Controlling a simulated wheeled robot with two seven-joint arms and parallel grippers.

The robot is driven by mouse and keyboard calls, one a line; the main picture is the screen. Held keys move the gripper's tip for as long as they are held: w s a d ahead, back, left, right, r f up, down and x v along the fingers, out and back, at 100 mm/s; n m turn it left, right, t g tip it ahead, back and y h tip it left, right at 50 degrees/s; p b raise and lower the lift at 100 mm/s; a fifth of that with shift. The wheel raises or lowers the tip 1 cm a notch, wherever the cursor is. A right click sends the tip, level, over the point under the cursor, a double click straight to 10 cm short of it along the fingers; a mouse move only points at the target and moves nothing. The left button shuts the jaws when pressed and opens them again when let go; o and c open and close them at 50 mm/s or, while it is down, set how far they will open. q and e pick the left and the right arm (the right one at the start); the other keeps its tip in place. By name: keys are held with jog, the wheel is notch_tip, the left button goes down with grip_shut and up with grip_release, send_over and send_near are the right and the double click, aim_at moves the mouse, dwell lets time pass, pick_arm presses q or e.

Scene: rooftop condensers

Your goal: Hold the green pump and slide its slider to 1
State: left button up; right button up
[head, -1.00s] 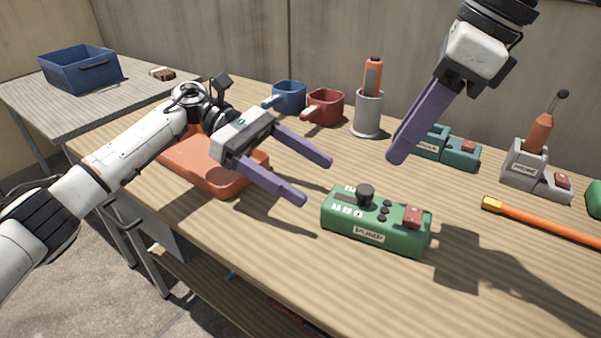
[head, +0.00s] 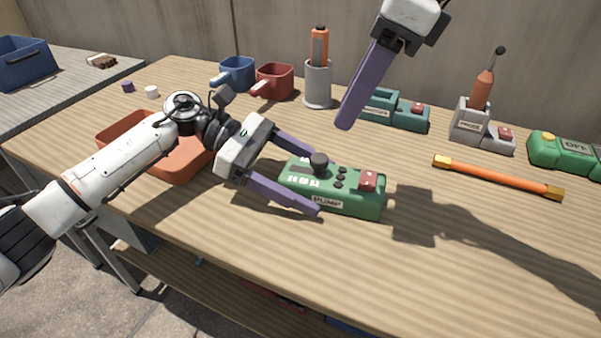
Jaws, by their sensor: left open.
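The green pump (head: 352,206), labelled PUMP, sits on the wooden bench. On its top are a black knob (head: 319,161), small white marks to its left, several small black buttons, and a red block (head: 368,180) at its right end. Which mark the knob stands at is too small to read. My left gripper (head: 317,184) is open around the pump's left part, one purple finger along the near side and one behind the far side. Contact is not clear. My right gripper (head: 346,122) hangs above and behind the pump, apart from it; its fingers overlap in view.
An orange tray (head: 115,128) lies under my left arm. Blue (head: 237,73) and red (head: 274,82) mugs, a grey holder (head: 318,85), a teal device (head: 400,112), a grey device (head: 470,127) and another green device (head: 560,152) line the back. An orange bar (head: 497,177) lies right. The front right is clear.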

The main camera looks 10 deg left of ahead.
aim_at(320, 158)
pick_arm(q)
jog(key=c, duration=1.6)
jog(key=shift+c, duration=0.2)
pick_arm(e)
jog(key=shift+o, duration=1.2)
jog(key=s+r+m+t+h, duration=0.1)
jog(key=s+r+m+t, duration=0.2)
jog(key=m, duration=0.6)
jog(key=x, duration=0.8)
jog(key=s+x, duration=0.1)
jog(key=x, duration=0.3)
jog(key=shift+a+f, duration=0.2)
jog(key=shift+f, duration=0.15)
